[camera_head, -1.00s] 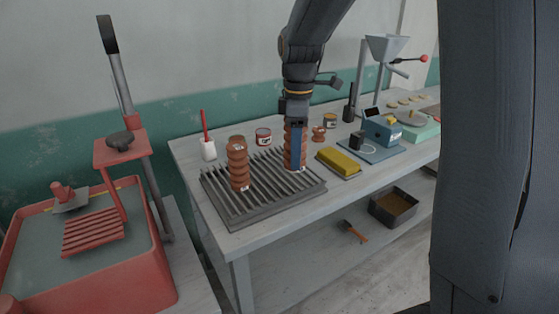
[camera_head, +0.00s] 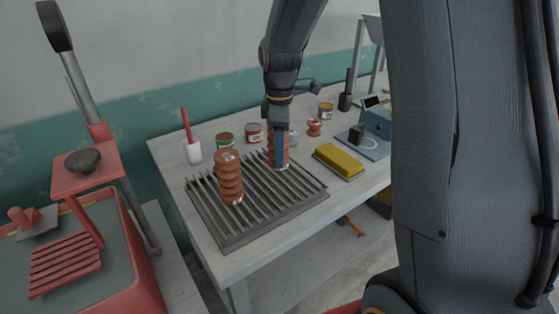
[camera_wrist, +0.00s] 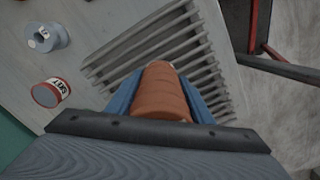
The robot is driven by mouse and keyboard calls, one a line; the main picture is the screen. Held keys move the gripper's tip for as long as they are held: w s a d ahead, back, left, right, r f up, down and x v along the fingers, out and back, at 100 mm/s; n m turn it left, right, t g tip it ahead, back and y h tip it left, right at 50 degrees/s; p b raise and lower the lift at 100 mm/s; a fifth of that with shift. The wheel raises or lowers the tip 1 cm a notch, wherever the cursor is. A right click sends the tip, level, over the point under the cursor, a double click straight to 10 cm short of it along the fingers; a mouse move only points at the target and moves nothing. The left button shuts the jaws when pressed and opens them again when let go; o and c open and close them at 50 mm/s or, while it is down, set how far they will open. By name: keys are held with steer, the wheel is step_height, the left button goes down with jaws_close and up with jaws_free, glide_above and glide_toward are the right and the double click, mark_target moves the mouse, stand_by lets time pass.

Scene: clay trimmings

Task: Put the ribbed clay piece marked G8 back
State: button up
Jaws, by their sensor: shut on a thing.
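A ribbed terracotta clay piece (camera_wrist: 160,92) is between the blue fingers of my gripper (camera_head: 279,150), which is shut on it. In the head view the held piece (camera_head: 286,148) is upright at the far right part of the slatted grey rack (camera_head: 232,243); I cannot tell whether its foot touches the slats. Another ribbed clay piece (camera_head: 228,178) stands upright on the rack's left part, with small pale labels too small to read. No G8 mark is legible on either piece. The wrist view shows the rack's slats (camera_wrist: 200,48) below and beyond the held piece.
A yellow block (camera_head: 338,160) lies to the right. A red press (camera_head: 85,170) stands left of the table. The rack's front slats are clear.

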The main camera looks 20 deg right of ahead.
steer(key=shift+f+p, duration=0.5)
steer(key=shift+f, duration=1.55)
steer(key=shift+f, duration=0.15)
steer(key=o, duration=1.5)
step_height(320, 180, up, 12)
steer(key=b, duration=0.3)
steer(key=shift+r, duration=0.2)
